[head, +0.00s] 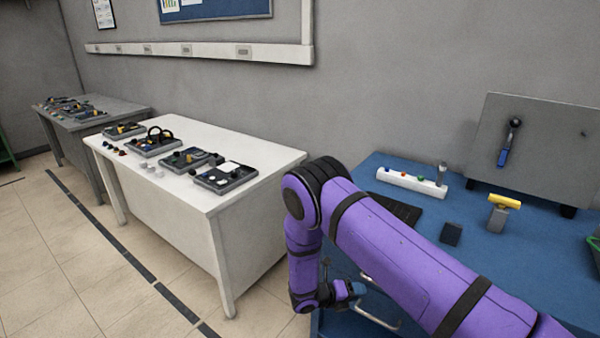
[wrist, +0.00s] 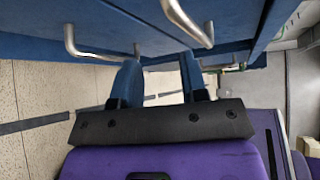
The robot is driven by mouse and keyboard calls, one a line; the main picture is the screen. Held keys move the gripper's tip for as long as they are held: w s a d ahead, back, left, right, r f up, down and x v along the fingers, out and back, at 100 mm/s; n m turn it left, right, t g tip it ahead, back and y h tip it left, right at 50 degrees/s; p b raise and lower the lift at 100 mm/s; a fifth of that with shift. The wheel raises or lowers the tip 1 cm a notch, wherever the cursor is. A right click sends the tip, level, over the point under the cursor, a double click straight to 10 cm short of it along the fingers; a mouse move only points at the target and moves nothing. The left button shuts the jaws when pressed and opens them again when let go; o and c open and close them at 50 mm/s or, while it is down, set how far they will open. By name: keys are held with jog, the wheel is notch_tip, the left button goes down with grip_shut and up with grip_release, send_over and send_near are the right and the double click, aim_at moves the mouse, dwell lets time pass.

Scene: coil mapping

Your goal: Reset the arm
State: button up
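My purple arm (head: 400,250) reaches across the lower right of the head view and bends down at the elbow. My gripper (head: 347,292) hangs beside the front of the blue workbench (head: 385,170), near a metal drawer handle (head: 380,315). In the wrist view my gripper (wrist: 160,75) has its two blue fingers apart, with only floor and background between them. It holds nothing. Metal handles (wrist: 85,45) on the blue bench front show just beyond the fingers in the wrist view.
On the blue bench are a white strip with buttons (head: 411,182), a yellow-topped stand (head: 503,205), a dark block (head: 451,234) and a grey upright panel (head: 540,145). A white table (head: 250,160) with several device boards stands left. Tiled floor (head: 70,255) is clear.

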jog(key=w+d+r+m+g+y, duration=0.15)
jog(key=r+m, duration=0.35)
jog(key=r, duration=0.6)
jog(key=d+r+m+g+y, duration=0.1)
jog(key=d+r+m+g, duration=0.3)
jog(key=r, duration=0.6)
jog(key=s+d+r+m+y, duration=0.25)
jog(key=r+m, duration=0.25)
jog(key=r, duration=0.4)
jog(key=s+d+r+m+y, duration=0.1)
jog(key=s+r+m+y, duration=0.1)
jog(key=s+r+m, duration=0.45)
jog(key=s+d+r+m+t+y, duration=0.1)
jog(key=s+d+r+m+y, duration=0.15)
jog(key=s+r, duration=0.35)
jog(key=s+d+r+m+t+y, duration=0.1)
jog(key=s+r+m, duration=0.25)
jog(key=r, duration=0.45)
jog(key=s+r+m+t+y, duration=0.3)
jog(key=s+m, duration=0.6)
jog(key=s, duration=0.5)
notch_tip(320, 180, up, 2)
jog(key=shift+s+d+t, duration=0.25)
jog(key=shift+s+t, duration=0.1)
jog(key=shift+t, duration=0.3)
jog(key=shift+m, duration=0.25)
